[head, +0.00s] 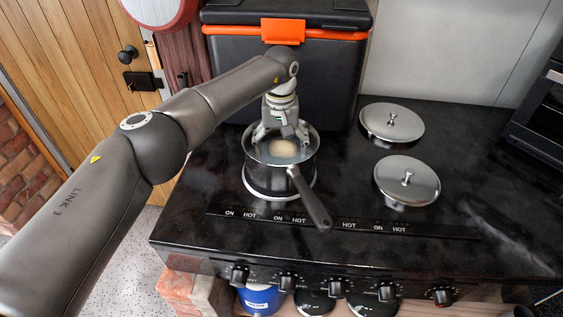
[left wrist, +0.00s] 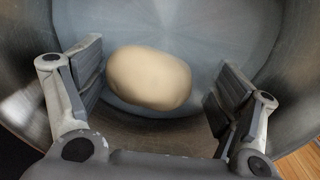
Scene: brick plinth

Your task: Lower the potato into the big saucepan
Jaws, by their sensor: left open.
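The potato (head: 283,148) is pale and oval and lies inside the big saucepan (head: 270,176), a steel pan on the left part of the black stove top. In the left wrist view the potato (left wrist: 148,78) rests on the pan's floor (left wrist: 235,45), between my finger pads. My left gripper (head: 280,134) reaches down into the pan's mouth from above. Its fingers are open, and in the left wrist view a gap shows between the potato and the right pad (left wrist: 228,95). The left pad (left wrist: 88,70) is close beside the potato. My right gripper is not in view.
The pan's dark handle (head: 310,197) points to the front right. Two steel lids with knobs, a rear one (head: 392,124) and a front one (head: 407,182), lie to the right. A black case with orange trim (head: 300,75) stands behind.

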